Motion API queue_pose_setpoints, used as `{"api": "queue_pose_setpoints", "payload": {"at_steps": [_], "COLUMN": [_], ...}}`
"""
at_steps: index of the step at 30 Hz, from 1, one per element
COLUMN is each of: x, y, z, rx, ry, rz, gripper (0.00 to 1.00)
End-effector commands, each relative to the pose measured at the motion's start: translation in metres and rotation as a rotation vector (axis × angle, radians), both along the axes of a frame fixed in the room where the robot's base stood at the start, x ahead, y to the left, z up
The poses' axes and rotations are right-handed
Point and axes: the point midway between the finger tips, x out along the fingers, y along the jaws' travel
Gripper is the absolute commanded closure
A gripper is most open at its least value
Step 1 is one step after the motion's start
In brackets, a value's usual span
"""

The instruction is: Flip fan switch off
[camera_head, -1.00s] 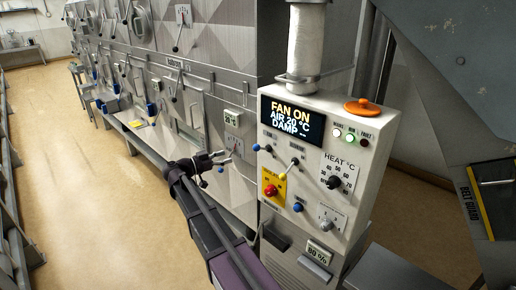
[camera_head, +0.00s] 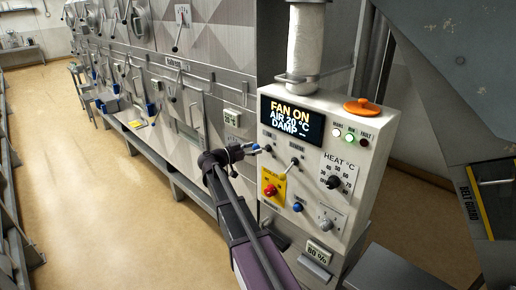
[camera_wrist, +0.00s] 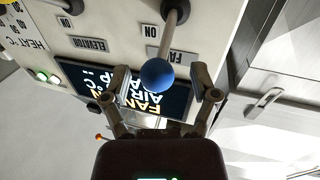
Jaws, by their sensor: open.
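The fan switch is a metal lever with a blue ball knob (camera_head: 256,147) on the upper left of the control box (camera_head: 375,160). In the wrist view its blue ball (camera_wrist: 157,75) hangs between my gripper's fingertips (camera_wrist: 162,82), with the lever rod running up to a base beside the labels FAN and ON. My gripper (camera_head: 248,150) is open around the ball, with gaps showing at both sides in the wrist view. The display (camera_head: 290,119) reads FAN ON, AIR 20 °C, DAMP.
Beside the fan switch is a second lever (camera_head: 293,164), labelled ELEVATOR in the wrist view. A red button (camera_head: 270,189) on a yellow plate, a blue button (camera_head: 298,207) and a heat dial (camera_head: 333,182) are close by.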

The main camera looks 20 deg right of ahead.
Motion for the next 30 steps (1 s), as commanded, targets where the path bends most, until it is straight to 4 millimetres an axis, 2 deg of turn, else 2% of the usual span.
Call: {"api": "queue_pose_setpoints", "payload": {"at_steps": [4,14,17,22,25,26,30], "x": [0.001,0.001,0.001,0.001,0.002,0.001,0.001], "y": [-0.007,-0.009,-0.009,-0.009,-0.009,-0.02,-0.014], "z": [0.0,0.0,0.0,0.0,0.0,0.0,0.0], "rx": [0.0,0.0,0.0,0.0,-0.001,0.0,0.0], "ry": [0.0,0.0,0.0,0.0,0.0,0.0,0.0], "rz": [0.001,0.002,0.001,0.002,0.002,0.0,0.0], "gripper": [0.23,0.23,0.47,0.97,1.0,1.0,1.0]}}
